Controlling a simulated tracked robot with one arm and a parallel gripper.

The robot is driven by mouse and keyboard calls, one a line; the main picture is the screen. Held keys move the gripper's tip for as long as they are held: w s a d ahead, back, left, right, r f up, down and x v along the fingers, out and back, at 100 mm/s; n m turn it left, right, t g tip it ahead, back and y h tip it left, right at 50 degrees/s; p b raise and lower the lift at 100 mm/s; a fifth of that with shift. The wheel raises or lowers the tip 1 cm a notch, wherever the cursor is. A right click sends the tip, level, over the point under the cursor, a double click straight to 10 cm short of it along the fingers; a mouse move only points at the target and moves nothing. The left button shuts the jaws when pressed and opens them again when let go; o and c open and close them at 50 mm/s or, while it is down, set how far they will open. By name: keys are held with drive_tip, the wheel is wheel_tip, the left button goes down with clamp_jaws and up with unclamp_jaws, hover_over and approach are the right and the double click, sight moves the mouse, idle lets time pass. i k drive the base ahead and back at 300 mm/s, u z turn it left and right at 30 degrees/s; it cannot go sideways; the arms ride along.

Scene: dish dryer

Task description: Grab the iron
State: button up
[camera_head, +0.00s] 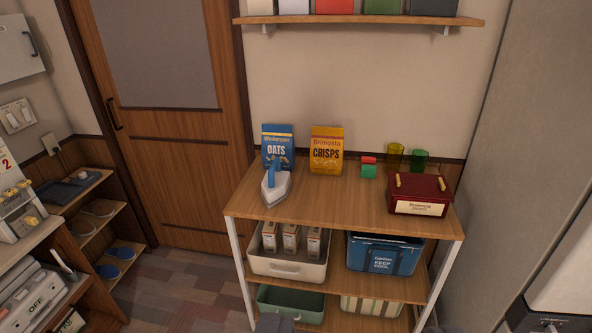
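The iron (275,187) stands on the wooden top shelf of a rack, near its left end. It has a blue handle and a pale grey-white body, and looks tilted up with its soleplate side towards me. It is just in front of the blue oats bag (278,146) and overlaps its lower part in the picture. I cannot make out my gripper in this view, and nothing touches the iron from my side.
On the same top (340,213) are a crisps bag (326,150), green and yellow cups and a dark red box (419,193). Bins fill the lower shelves. A wall shelf (360,22) hangs above. A dark grey shape (274,324) at the bottom edge is unclear. Floor shows left of the rack.

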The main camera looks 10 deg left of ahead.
sight(276, 185)
drive_tip(key=u, duration=0.1)
drive_tip(key=i, duration=1.95)
drive_tip(key=u, duration=0.35)
